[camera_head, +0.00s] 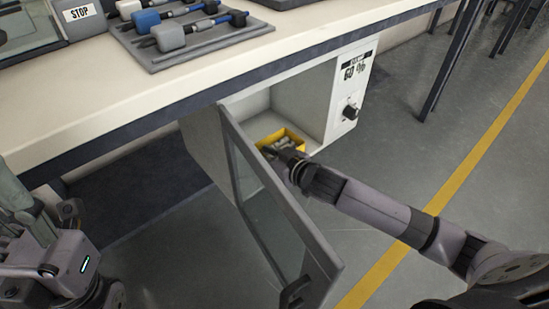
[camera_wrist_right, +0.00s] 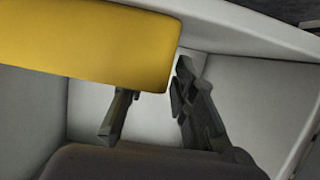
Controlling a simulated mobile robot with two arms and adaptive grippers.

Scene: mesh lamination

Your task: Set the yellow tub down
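The yellow tub (camera_head: 291,134) is inside the open cabinet under the bench, with some grey items in it. In the right wrist view its yellow wall (camera_wrist_right: 85,45) fills the upper left. My right gripper (camera_head: 280,154) reaches into the cabinet at the tub's near side. In the right wrist view the fingers (camera_wrist_right: 150,105) are apart, with a gap between them. The left finger's tip meets the tub's lower edge in the picture, and the other finger is right of its corner. I cannot tell whether they touch it. My left arm shows at lower left, its fingers out of view.
The cabinet door (camera_head: 270,210) stands open, close left of my right arm. The cabinet (camera_head: 343,95) has a knob on its right front panel. A grey tray (camera_head: 195,38) with several tools lies on the bench (camera_head: 110,95).

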